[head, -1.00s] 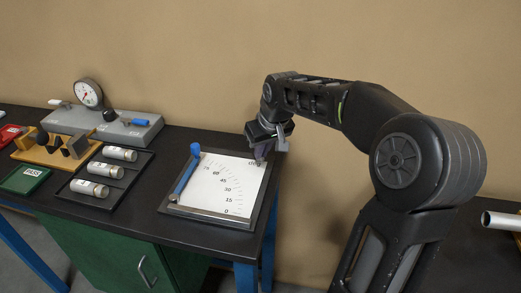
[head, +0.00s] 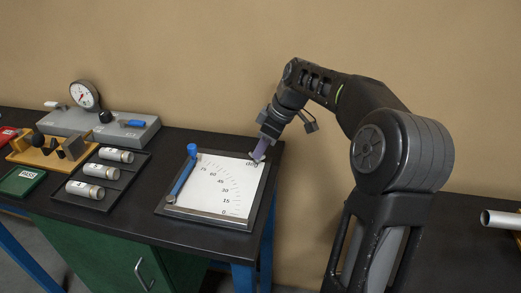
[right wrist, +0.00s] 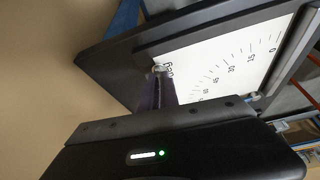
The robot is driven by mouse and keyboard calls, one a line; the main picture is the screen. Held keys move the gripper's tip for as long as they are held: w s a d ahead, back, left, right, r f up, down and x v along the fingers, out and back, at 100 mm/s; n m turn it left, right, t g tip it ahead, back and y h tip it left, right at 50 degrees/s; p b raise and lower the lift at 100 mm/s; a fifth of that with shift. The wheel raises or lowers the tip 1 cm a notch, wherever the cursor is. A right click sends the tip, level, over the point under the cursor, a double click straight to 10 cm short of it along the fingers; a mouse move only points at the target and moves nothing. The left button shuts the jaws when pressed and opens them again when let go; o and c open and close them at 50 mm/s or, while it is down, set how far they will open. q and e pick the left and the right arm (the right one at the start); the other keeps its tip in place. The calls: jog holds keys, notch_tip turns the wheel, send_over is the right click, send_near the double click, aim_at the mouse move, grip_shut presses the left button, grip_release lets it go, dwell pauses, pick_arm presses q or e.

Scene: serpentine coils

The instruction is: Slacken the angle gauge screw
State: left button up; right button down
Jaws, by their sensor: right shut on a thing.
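The angle gauge is a dark-framed board (head: 262,197) with a white scale plate (head: 222,198). A blue arm with a blue knob (head: 192,149) lies along its left side. My right gripper (head: 257,157) points down at the plate's upper right corner, beside the "deg" label. In the right wrist view, the gripper's purplish fingers (right wrist: 157,88) are shut around a small silver screw head (right wrist: 159,68) at that corner. The fingers hide most of the screw. My left gripper is out of view.
Left of the gauge, a black tray (head: 119,191) holds several metal cylinders. Behind it stands a grey base (head: 145,134) with a dial gauge (head: 85,95). A wooden block stand (head: 22,155) is at far left. A metal tube (head: 500,220) lies at far right.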

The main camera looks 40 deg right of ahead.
jog(key=shift+s+a+f, duration=0.1)
jog(key=shift+s+f, duration=0.1)
jog(key=shift+f, duration=0.3)
jog(key=c, duration=1.6)
grip_release()
jog(key=shift+w, duration=0.3)
jog(key=shift+s+r, duration=0.15)
jog(key=shift+r, duration=0.15)
jog(key=v, duration=0.7)
jog(key=shift+d, duration=0.3)
